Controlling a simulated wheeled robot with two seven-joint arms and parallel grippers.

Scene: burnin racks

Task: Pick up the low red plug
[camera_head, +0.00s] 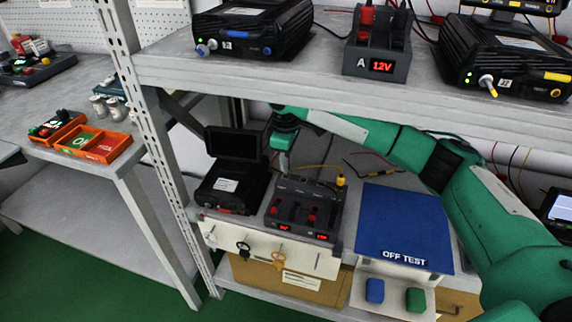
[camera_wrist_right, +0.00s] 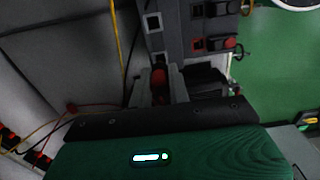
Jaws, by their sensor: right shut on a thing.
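My right gripper (camera_head: 283,168) reaches down at the back of the lower shelf, just behind the dark low socket block (camera_head: 290,212). In the right wrist view its two grey fingers (camera_wrist_right: 160,86) are closed around a red plug (camera_wrist_right: 159,76) at the end of the grey socket block (camera_wrist_right: 196,14). Whether the plug is still seated there I cannot tell. In the head view the held plug cannot be made out. Other red plugs (camera_head: 313,216) sit in the block, above small red displays. My left gripper is not in view.
A black device with a raised screen (camera_head: 232,185) stands left of the block. A blue OFF TEST mat (camera_head: 405,228) lies to the right. The upper shelf (camera_head: 300,78) hangs above, carrying black units. Thin cables run behind the block. Orange trays (camera_head: 95,146) lie on the left bench.

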